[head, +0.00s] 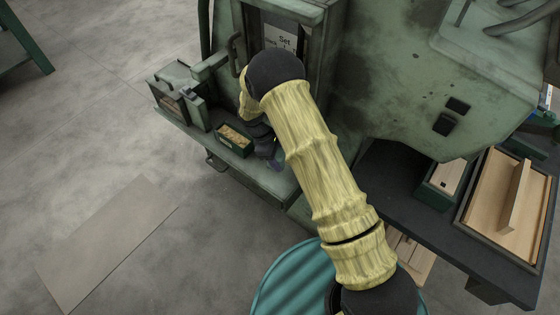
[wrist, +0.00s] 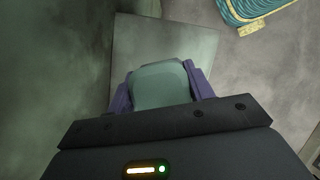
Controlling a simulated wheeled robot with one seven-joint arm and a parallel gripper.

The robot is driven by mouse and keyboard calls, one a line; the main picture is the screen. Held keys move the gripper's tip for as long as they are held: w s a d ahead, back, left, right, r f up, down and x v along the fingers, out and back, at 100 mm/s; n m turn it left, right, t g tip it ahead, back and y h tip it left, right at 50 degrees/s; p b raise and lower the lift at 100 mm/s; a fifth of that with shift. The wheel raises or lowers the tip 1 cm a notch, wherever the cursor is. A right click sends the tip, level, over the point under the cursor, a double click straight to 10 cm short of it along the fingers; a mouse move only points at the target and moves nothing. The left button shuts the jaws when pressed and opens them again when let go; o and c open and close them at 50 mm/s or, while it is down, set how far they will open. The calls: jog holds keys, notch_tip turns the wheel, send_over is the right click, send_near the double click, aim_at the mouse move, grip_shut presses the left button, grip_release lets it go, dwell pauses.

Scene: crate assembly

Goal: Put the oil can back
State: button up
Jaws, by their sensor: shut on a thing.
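In the wrist view, my gripper (wrist: 160,88) has its two purple fingers closed on the sides of a grey-green, round-cornered thing, which I take to be the oil can (wrist: 160,82). Only its top end shows; the rest is hidden below the fingers and the dark gripper body. In the head view, my gripper (head: 276,163) is low at the front ledge (head: 262,178) of the green machine, just right of a small green box. My arm hides most of it, and I cannot make out the can there. Whether the can touches the ledge cannot be told.
The small green open box (head: 234,139) with light contents and a green case (head: 180,97) stand on the ledge to the left. A dark bench at right carries a wooden tray (head: 507,190) and a green bin (head: 441,187). A teal ribbed round thing (head: 285,280) stands below.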

jog(key=f, duration=0.3)
jog(key=shift+w+d+f+p, duration=0.15)
jog(key=shift+w+p, duration=0.05)
jog(key=shift+p, duration=0.15)
jog(key=shift+w+f, duration=0.2)
jog(key=shift+d, duration=0.1)
jog(key=shift+d+f, duration=0.15)
jog(key=o, duration=1)
jog(key=shift+s+a, duration=0.1)
jog(key=shift+a, duration=0.1)
jog(key=shift+s, duration=0.1)
jog(key=shift+r, duration=0.2)
jog(key=b+v, duration=0.1)
jog(key=v, duration=0.6)
jog(key=shift+r, duration=0.2)
